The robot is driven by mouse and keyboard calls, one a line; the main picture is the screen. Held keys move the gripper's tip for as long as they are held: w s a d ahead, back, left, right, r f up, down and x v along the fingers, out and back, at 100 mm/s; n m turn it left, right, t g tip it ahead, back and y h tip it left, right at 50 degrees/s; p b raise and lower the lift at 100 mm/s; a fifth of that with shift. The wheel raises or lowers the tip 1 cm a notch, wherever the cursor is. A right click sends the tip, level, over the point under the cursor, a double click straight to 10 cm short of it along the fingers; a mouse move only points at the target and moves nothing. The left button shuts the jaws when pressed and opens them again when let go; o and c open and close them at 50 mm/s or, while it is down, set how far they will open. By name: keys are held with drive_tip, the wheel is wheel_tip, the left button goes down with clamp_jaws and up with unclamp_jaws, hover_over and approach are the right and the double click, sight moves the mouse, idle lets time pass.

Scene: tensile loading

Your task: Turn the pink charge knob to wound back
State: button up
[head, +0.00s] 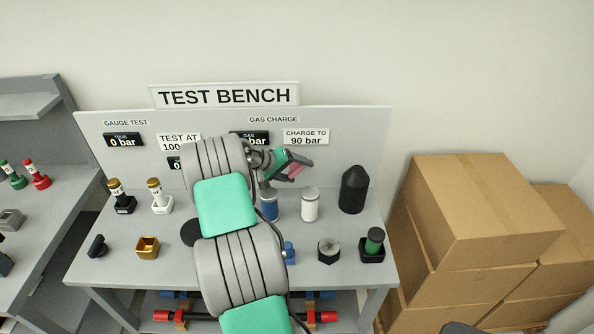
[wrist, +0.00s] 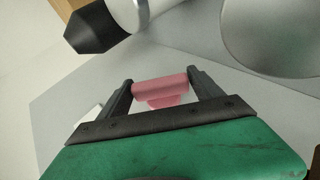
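The pink charge knob (wrist: 160,88) shows in the wrist view as a bar spanning the gap between my two fingers, with a narrower pink part below it. My gripper (wrist: 160,84) has a dark finger against each end of the bar and looks shut on it. In the head view my gripper (head: 300,163) is in front of the bench's back panel, below the "CHARGE TO 90 bar" sign (head: 306,137). Only a little of the pink knob (head: 295,173) shows there. The gas reading sign (head: 257,138) is partly hidden by my arm, and its number reads 0 bar.
A blue cylinder (head: 269,207), a white cylinder (head: 310,205) and a black pointed cylinder (head: 353,190) stand on the bench below and right of my gripper. A hex nut (head: 328,251) and a green-handled piece (head: 373,242) are nearer the front. Cardboard boxes (head: 485,215) stand right.

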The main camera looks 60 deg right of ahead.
drive_tip(key=c, duration=1)
drive_tip(key=shift+o, duration=0.2)
